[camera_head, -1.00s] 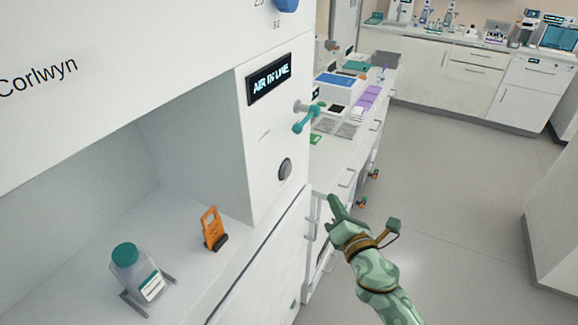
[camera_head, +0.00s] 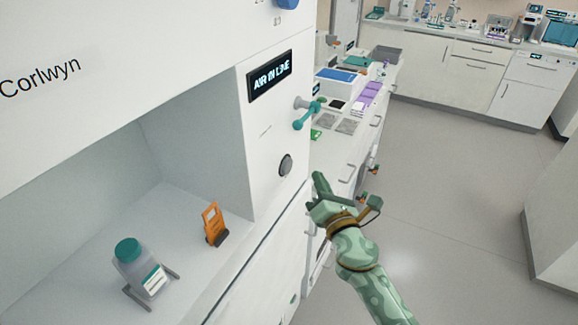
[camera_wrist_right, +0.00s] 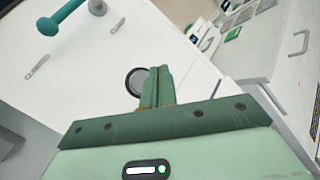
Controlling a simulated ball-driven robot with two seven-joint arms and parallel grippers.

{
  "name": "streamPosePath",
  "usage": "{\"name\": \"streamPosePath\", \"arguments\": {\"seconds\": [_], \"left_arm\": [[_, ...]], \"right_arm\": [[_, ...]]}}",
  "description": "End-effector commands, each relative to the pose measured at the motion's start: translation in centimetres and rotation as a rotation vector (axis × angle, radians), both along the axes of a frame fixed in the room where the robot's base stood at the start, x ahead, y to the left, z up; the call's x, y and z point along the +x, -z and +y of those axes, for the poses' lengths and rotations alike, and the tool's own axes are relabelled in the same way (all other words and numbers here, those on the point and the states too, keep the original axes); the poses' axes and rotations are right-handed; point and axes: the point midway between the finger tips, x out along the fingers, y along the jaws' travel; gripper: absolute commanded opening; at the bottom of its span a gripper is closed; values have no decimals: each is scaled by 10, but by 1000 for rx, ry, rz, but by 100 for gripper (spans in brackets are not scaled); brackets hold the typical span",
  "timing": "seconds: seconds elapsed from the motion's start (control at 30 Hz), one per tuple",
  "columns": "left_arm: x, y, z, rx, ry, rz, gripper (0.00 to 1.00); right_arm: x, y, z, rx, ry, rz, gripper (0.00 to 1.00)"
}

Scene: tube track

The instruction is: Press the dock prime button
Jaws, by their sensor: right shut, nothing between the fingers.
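My right gripper (camera_head: 318,177) is shut and empty, just right of and slightly below the button in the head view. In the right wrist view its closed green fingers (camera_wrist_right: 158,86) overlap the button's right side; I cannot tell whether they touch it. My left gripper is not in view.
A teal lever (camera_head: 306,115) sticks out of the panel above the button. A teal-capped bottle (camera_head: 137,268) and an orange clip (camera_head: 213,224) stand in the machine's recess. A cluttered bench (camera_head: 350,140) lies behind; open floor is at right.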

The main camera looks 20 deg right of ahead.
Motion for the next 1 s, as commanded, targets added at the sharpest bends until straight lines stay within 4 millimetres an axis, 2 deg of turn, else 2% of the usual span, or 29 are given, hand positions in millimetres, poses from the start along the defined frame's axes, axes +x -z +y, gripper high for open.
{"name": "streamPosePath", "arguments": {"seconds": [0.2, 0.4, 1.0], "left_arm": [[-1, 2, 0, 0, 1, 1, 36], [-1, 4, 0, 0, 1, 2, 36], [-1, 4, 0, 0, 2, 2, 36]], "right_arm": [[21, 1, 19, 1, 0, 0, 0], [31, 0, 28, 0, -1, 0, 0], [33, 0, 30, 0, -1, 1, 0]]}}
